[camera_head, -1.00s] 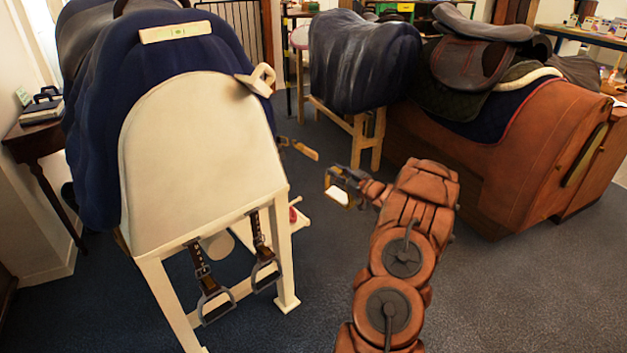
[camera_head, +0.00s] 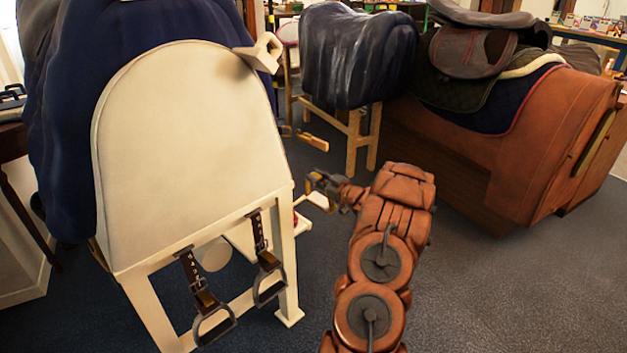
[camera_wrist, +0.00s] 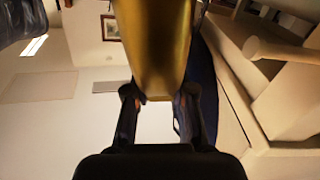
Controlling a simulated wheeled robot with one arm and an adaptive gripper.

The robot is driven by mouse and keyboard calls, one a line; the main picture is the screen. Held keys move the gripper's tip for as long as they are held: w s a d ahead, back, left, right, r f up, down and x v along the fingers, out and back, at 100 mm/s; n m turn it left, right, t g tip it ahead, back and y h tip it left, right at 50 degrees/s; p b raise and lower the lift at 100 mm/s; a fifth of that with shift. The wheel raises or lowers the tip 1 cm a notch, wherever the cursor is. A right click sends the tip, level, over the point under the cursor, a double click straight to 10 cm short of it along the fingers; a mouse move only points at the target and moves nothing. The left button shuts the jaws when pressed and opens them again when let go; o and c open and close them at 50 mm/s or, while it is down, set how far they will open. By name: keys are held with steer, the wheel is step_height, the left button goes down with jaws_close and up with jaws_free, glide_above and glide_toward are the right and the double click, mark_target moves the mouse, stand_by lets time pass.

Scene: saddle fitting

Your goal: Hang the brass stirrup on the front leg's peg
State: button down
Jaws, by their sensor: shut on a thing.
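My gripper (camera_head: 326,184) is shut on the brass stirrup (camera_head: 317,201), beside the right side of the cream saddle stand (camera_head: 190,150). The stirrup looks small in the head view, with a pale tread at its bottom. In the wrist view its gold side (camera_wrist: 160,45) fills the upper middle, between the two fingers (camera_wrist: 160,100). A cream peg with a rounded end (camera_wrist: 262,49) sticks out from cream woodwork at the right of the wrist view, apart from the stirrup. The stand's near right leg (camera_head: 287,265) shows in the head view; I cannot make out a peg on it there.
Two dark stirrups on straps (camera_head: 205,305) hang from the stand's near rail. A cream bracket (camera_head: 262,52) juts from its upper right edge. A brown leather-coloured block with saddles (camera_head: 545,130) stands at right. The carpet at lower right is clear.

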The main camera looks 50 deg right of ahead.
steer(key=shift+s+a+f+b, duration=0.15)
steer(key=shift+s+b, duration=0.05)
steer(key=shift+b, duration=0.2)
steer(key=shift+a+b, duration=0.4)
steer(key=shift+w+a+f+b, duration=0.15)
steer(key=shift+a+f+b, duration=0.05)
steer(key=shift+a+b, duration=1.7)
steer(key=shift+w+a+f+b, duration=0.1)
steer(key=shift+a+f+b, duration=0.05)
steer(key=shift+a+b, duration=1.7)
steer(key=shift+a+f, duration=0.4)
steer(key=shift+a, duration=0.05)
steer(key=shift+f, duration=0.2)
steer(key=shift+a+f, duration=0.1)
steer(key=shift+a, duration=0.05)
steer(key=c, duration=0.9)
jaws_free()
steer(key=s, duration=1.2)
steer(key=shift+a, duration=0.25)
